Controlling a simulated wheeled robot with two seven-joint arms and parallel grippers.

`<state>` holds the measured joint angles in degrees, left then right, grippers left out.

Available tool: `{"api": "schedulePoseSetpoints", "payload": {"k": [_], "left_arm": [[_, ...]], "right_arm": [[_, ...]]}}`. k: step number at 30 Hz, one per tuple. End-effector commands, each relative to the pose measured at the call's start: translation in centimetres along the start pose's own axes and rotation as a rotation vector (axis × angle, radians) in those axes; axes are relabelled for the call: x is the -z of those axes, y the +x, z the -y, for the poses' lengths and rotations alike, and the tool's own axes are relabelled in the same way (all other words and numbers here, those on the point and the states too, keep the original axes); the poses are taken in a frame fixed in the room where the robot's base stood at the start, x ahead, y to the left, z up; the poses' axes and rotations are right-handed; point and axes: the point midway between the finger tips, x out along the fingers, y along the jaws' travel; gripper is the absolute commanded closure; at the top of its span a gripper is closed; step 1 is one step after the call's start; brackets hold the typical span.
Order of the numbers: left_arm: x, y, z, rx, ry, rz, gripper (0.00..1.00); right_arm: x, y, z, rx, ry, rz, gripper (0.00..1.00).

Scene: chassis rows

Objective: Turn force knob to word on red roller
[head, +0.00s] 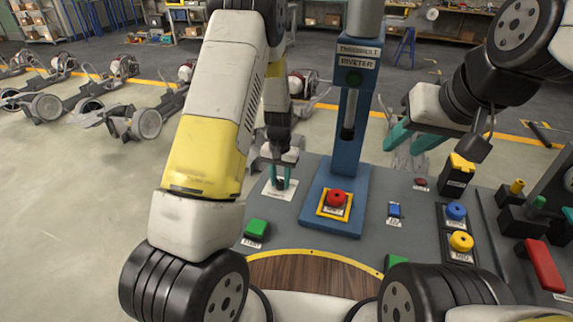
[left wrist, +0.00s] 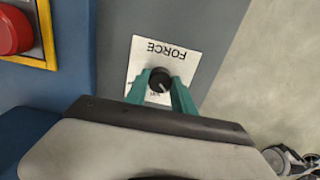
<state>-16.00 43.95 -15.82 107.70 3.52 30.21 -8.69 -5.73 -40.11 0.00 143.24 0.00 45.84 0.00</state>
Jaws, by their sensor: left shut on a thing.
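The force knob (left wrist: 160,80) is small, round and black with a pale pointer mark. It sits on a white label plate (left wrist: 142,58) printed FORCE, upside down in the left wrist view; the smaller words around the knob are unreadable. My left gripper (left wrist: 161,88) has its teal fingers on both sides of the knob, shut on it. In the head view, my left gripper (head: 279,183) is down at the plate (head: 281,194), left of the blue riveter (head: 346,130). My right gripper (head: 408,138) is open and empty, above the bench's right side. I cannot identify a red roller with a readable word.
A red button (head: 337,198) on a yellow-edged plate stands on the riveter base. A green start button (head: 256,227), blue button (head: 455,211) and yellow button (head: 461,241) are on the grey bench. A red block (head: 543,265) lies far right. Chassis rows stand on the floor behind.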

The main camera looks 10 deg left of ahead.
Motion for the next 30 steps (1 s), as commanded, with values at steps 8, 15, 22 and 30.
{"api": "schedulePoseSetpoints", "payload": {"k": [8, 15, 22, 30], "left_arm": [[0.03, -0.04, 0.02, 0.001, -0.152, -0.001, 1.00], [0.02, -0.04, 0.06, 0.001, -0.211, -0.001, 1.00], [0.02, -0.03, 0.05, 0.001, -0.224, -0.001, 1.00], [0.02, -0.03, 0.05, 0.000, -0.224, -0.001, 0.64]], "right_arm": [[0.00, 0.00, 0.00, 0.000, 0.000, 0.000, 0.64], [0.00, 0.00, 0.00, 0.000, 0.000, 0.000, 0.64], [0.00, 0.00, 0.00, 0.000, 0.000, 0.000, 0.64], [0.00, 0.00, 0.00, 0.000, 0.000, 0.000, 0.64]]}}
